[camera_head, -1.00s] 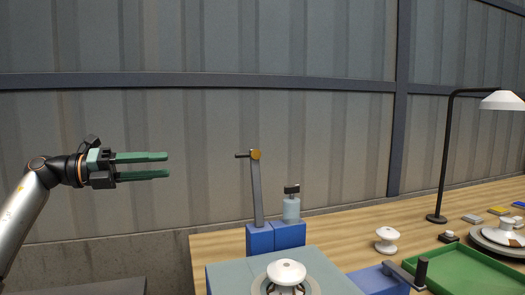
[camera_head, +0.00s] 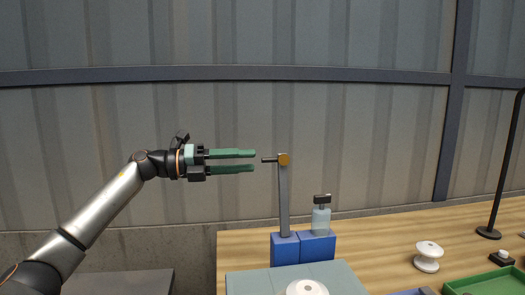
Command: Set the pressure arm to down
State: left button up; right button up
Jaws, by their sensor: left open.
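The pressure arm (camera_head: 284,195) is a grey bar standing upright from a blue block (camera_head: 285,249). An orange piece (camera_head: 284,160) sits at its top, with a short dark handle (camera_head: 269,160) sticking out to the left. My left gripper (camera_head: 254,161) comes in from the left with its green fingers level, one above the other. It is open and empty, and the handle's end appears just right of the fingertips, at the height of the gap. I cannot tell the depth between them. My right gripper is not in view.
A light blue cylinder with a dark top (camera_head: 321,219) stands on the second blue block, right of the bar. A white insulator (camera_head: 306,288) is at the bottom edge, on the grey-green plate (camera_head: 255,283). Another insulator (camera_head: 428,256), a green tray (camera_head: 490,282) and a lamp (camera_head: 503,180) are right.

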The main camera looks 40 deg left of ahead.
aim_at(263, 160)
pick_arm(q)
jog(key=shift+p+x, duration=1.35)
jog(key=shift+x, duration=1.05)
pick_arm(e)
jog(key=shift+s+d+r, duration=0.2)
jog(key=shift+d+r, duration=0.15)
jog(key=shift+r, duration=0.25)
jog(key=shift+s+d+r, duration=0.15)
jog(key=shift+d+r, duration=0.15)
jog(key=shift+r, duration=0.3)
pick_arm(q)
jog(key=shift+c, duration=0.3)
grip_shut()
